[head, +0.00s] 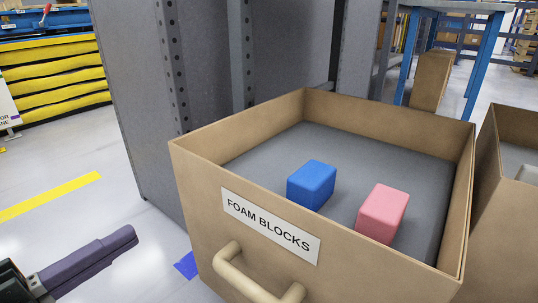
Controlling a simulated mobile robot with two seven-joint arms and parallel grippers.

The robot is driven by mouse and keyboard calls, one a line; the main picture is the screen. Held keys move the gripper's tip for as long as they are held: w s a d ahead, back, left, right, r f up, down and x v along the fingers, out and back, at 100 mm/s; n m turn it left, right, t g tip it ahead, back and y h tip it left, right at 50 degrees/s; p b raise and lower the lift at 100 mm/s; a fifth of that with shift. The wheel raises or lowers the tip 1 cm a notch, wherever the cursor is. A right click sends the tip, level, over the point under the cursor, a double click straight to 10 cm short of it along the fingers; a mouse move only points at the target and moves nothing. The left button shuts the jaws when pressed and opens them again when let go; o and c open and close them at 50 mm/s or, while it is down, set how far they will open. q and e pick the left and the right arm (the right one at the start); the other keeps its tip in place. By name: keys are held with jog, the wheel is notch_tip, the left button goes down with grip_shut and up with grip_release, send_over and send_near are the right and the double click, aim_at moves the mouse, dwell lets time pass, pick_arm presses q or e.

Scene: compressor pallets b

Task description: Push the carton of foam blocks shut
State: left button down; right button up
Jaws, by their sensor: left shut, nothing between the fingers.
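The carton of foam blocks (193,205) is a brown open-topped drawer with a white label reading "FOAM BLOCKS" (270,226) and a tan handle (243,279) on its front. It stands pulled out from a grey rack. A blue block (311,185) and a pink block (382,213) lie apart on its grey floor. My left gripper (133,234) is at the lower left, with its dark purple fingers shut and empty. It is to the left of the carton's front face and apart from it. My right gripper is not in view.
The grey rack panel (208,60) with punched posts stands behind the carton. Another brown carton (490,185) is close on the right. A blue-legged table (483,65) stands at the back right.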

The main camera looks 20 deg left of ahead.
pick_arm(q)
jog(key=w+d+b, duration=0.1)
jog(key=w, duration=0.1)
jog(key=b, duration=0.5)
send_near(221, 182)
jog(key=x, duration=0.5)
jog(key=shift+w+d+f, duration=0.1)
jog(key=shift+d, duration=0.05)
jog(key=shift+x, duration=0.75)
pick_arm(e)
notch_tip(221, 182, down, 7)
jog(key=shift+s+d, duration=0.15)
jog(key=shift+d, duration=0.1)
pick_arm(q)
jog(key=shift+w, duration=0.1)
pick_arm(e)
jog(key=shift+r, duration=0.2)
